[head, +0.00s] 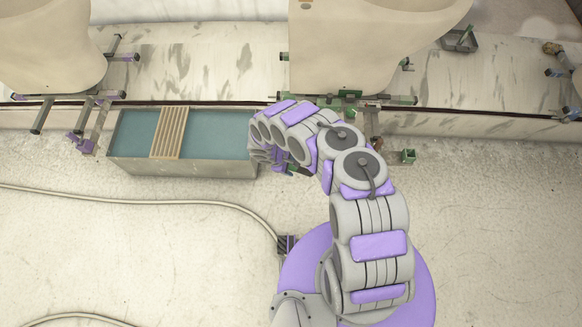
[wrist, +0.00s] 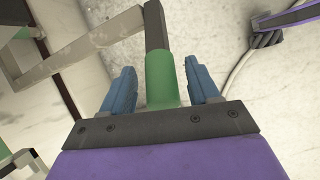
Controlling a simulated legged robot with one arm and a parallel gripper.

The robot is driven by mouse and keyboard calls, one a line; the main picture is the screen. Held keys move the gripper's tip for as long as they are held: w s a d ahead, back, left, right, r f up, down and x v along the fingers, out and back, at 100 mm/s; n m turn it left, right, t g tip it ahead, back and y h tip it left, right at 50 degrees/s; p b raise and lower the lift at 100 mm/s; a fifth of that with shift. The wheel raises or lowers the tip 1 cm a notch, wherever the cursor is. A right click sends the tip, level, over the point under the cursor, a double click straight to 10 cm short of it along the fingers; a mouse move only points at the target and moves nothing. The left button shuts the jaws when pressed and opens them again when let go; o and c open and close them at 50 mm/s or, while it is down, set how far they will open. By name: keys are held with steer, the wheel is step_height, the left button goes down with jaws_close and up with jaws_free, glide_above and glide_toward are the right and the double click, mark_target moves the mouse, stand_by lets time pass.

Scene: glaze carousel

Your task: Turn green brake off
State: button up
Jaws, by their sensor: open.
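The green brake lever shows in the wrist view as a green grip (wrist: 160,78) on the end of a dark square bar (wrist: 155,25). My gripper (wrist: 158,72) is open, with one blue finger on each side of the green grip. A gap shows on both sides, so the fingers do not appear clamped on it. In the head view my gripper (head: 277,160) is at the end of my arm by the basin's right end, mostly hidden by the arm. A small green part (head: 291,168) shows beside it.
A metal basin (head: 215,165) of blue-green liquid with a wooden slatted rack (head: 170,133) stands at left. Large pale vessels (head: 365,45) hang behind. A purple-ended lever (head: 85,140) is farther left. A cable (head: 150,200) lies on the floor.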

steer(key=shift+d+f, duration=0.15)
steer(key=shift+f, duration=0.3)
jaws_close()
stand_by(0.4)
